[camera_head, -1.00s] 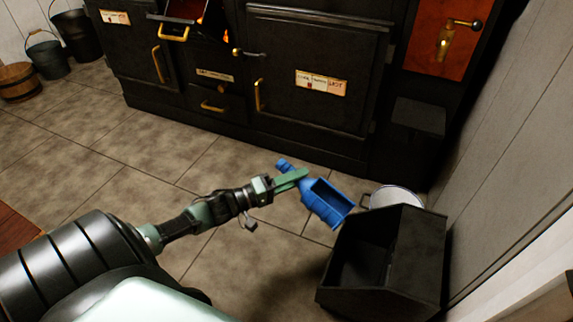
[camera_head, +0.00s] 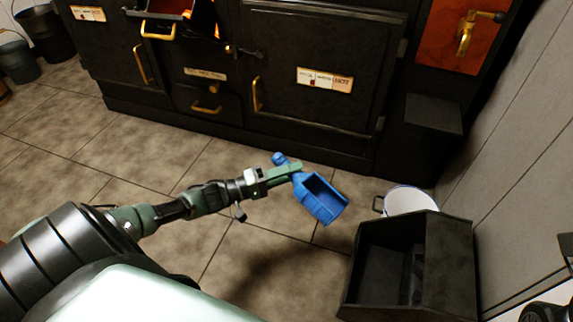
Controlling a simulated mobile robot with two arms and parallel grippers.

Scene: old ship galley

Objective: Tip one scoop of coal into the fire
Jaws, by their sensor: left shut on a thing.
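My left gripper (camera_head: 290,171) is shut on the handle of a blue scoop (camera_head: 320,200), held above the tiled floor in front of the stove. The scoop's open side faces up toward me; its inside looks dark blue, and I see no clear coal in it. The fire (camera_head: 203,20) glows orange in an opening at the top left of the black stove (camera_head: 300,110), beside a tray-like open hatch (camera_head: 160,28) with a brass handle. A black open bin (camera_head: 450,260) stands right of the scoop; its inside is too dark to make out coal.
A white pail (camera_head: 410,201) stands behind the bin, near the right wall. Dark buckets (camera_head: 18,62) stand at the far left. A black ledge (camera_head: 434,113) juts out at the stove's right. The floor between me and the stove is clear.

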